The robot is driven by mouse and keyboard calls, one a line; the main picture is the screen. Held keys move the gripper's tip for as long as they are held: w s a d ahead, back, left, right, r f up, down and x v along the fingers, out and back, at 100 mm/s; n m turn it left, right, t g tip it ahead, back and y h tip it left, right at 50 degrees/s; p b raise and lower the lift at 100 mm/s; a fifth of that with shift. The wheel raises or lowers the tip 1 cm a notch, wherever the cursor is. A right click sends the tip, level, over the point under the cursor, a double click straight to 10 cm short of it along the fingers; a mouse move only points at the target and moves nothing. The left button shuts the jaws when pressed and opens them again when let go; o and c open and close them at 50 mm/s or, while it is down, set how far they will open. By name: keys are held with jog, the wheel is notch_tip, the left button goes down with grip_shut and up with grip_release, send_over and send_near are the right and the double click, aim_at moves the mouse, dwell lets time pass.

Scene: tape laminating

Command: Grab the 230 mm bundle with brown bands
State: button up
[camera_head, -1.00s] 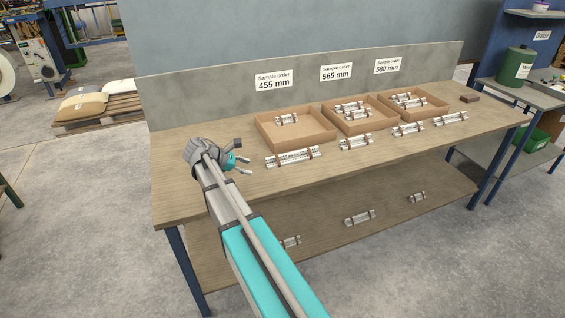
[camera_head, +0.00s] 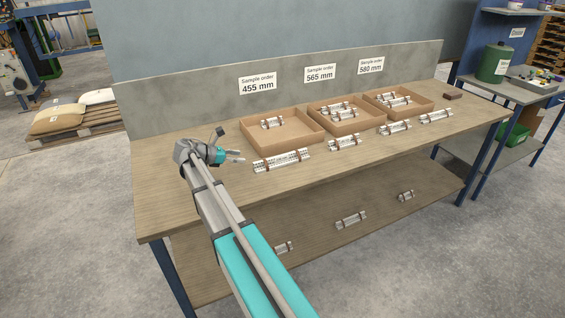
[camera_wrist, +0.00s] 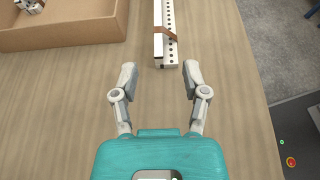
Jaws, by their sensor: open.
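A long pale bundle (camera_head: 282,160) with brown bands lies on the table in front of the left box. It is the longest bundle on the tabletop, but its length in mm is not marked. In the wrist view its near end and a brown band show; the bundle (camera_wrist: 168,35) lies just beyond the fingertips, slightly right of centre. My gripper (camera_head: 241,157) is open and empty beside the bundle's left end. In the wrist view the fingers of the gripper (camera_wrist: 160,76) are spread apart, with only table between them.
Shorter bundles lie to the right (camera_head: 344,142), (camera_head: 395,127), (camera_head: 436,116). Three cardboard boxes hold bundles; the left box (camera_head: 290,139) is close behind. More bundles lie on the lower shelf (camera_head: 320,235). A brown block (camera_head: 453,95) sits at the far right. The table's left end is clear.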

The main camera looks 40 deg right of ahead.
jog(key=b, duration=0.2)
send_near(270, 159)
jog(key=x, duration=0.4)
jog(key=shift+f, duration=0.1)
jog(key=shift+b+x, duration=1.15)
jog(key=shift+x, duration=1.4)
jog(key=shift+w, duration=0.1)
jog(key=shift+c, duration=0.2)
grip_shut()
